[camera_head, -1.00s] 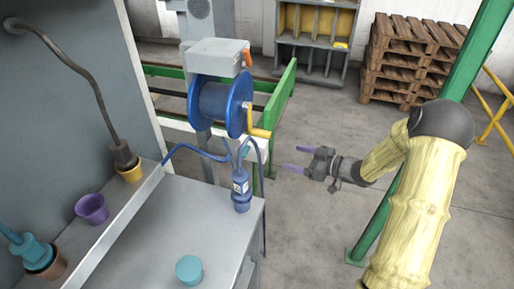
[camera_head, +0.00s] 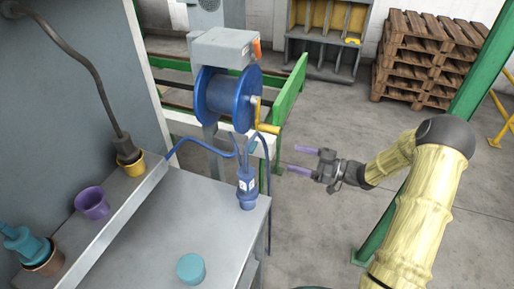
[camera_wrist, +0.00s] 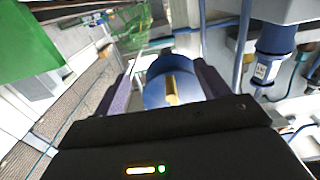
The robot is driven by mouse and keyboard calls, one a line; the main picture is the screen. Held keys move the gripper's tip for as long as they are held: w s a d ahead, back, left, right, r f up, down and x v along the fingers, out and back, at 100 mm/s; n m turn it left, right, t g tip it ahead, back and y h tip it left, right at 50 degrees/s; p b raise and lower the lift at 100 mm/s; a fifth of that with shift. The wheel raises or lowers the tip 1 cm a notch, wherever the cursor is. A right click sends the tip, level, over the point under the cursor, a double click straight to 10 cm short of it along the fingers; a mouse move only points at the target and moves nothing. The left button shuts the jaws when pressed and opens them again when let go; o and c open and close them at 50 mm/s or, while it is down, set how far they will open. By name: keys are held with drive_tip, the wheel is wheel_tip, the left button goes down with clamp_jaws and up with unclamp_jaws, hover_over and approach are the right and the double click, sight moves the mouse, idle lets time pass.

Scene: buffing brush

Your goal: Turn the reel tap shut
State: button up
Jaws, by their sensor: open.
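A blue hose reel (camera_head: 222,94) stands behind the workbench, under a grey box (camera_head: 224,48). A yellow handle (camera_head: 266,128) sticks out from its right side, and an orange lever (camera_head: 257,47) sits on the box's right end. I cannot tell for sure which of these is the tap. My gripper (camera_head: 296,160) is open and empty, its purple fingers pointing left, to the right of and below the yellow handle, apart from it. In the wrist view, the blue reel (camera_wrist: 160,64) and the yellow handle (camera_wrist: 171,88) appear between the open fingers (camera_wrist: 165,80).
The grey workbench (camera_head: 150,235) holds a blue bottle-like tool (camera_head: 247,188) and a teal round piece (camera_head: 190,268). A blue hose (camera_head: 195,143) hangs by the reel. A green rail (camera_head: 290,97) stands behind. A green post (camera_head: 385,215) is near my arm.

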sight(251, 147)
drive_tip(key=p+x, duration=0.1)
drive_tip(key=x, duration=1.3)
drive_tip(key=shift+a, duration=0.2)
drive_tip(key=shift+c, duration=0.4)
drive_tip(key=c, duration=0.9)
